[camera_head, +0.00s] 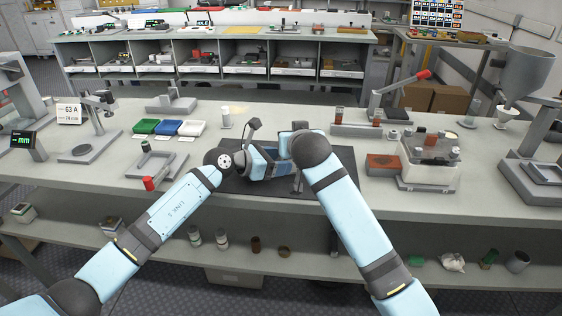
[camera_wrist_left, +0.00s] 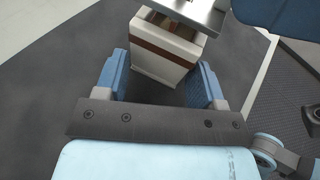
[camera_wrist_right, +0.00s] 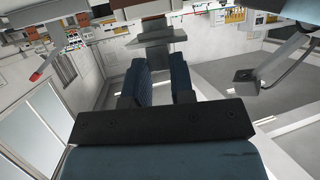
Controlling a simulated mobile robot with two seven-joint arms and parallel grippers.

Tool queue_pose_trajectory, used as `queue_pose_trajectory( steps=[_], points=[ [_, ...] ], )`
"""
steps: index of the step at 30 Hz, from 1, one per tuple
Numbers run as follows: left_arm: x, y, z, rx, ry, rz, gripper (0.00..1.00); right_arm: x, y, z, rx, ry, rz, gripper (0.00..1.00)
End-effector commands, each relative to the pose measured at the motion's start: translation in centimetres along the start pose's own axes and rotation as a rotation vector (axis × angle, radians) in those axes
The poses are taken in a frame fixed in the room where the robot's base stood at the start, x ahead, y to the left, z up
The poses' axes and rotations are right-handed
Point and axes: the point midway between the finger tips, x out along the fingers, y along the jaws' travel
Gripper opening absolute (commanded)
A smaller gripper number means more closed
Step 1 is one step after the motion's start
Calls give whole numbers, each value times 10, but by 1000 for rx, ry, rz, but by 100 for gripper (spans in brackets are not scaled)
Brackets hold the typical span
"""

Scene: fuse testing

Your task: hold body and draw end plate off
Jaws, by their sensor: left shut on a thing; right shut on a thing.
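The fuse body (camera_wrist_left: 160,62), a cream block with a brown band, is between the blue fingers of my left gripper (camera_wrist_left: 163,72) in the left wrist view. The fingers are shut on it. A metal end plate (camera_wrist_left: 203,12) is at its upper end in that view; I cannot tell whether a gap parts them. In the head view my left gripper (camera_head: 262,162) is over the dark mat, close to my right wrist. In the right wrist view my right gripper (camera_wrist_right: 160,72) has its fingers close together, shut on a grey piece that seems to be the end plate; the contact is partly hidden.
The dark mat (camera_head: 235,184) lies at the bench front. Green, blue and white trays (camera_head: 168,128) stand left of it. A lever press (camera_head: 390,100) and a grey fixture (camera_head: 430,165) stand to the right. A red-handled frame (camera_head: 152,172) is at the left.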

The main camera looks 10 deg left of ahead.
Motion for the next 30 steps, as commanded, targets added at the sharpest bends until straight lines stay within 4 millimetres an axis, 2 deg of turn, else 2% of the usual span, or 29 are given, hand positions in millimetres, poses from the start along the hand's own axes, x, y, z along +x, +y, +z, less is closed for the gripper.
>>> queue_pose_trajectory(
  steps=[30],
  points=[
    [0, 0, 1, 0, -2, 0, 33, -16, 0, -38, 2, 1, -1, 0]
  ],
)
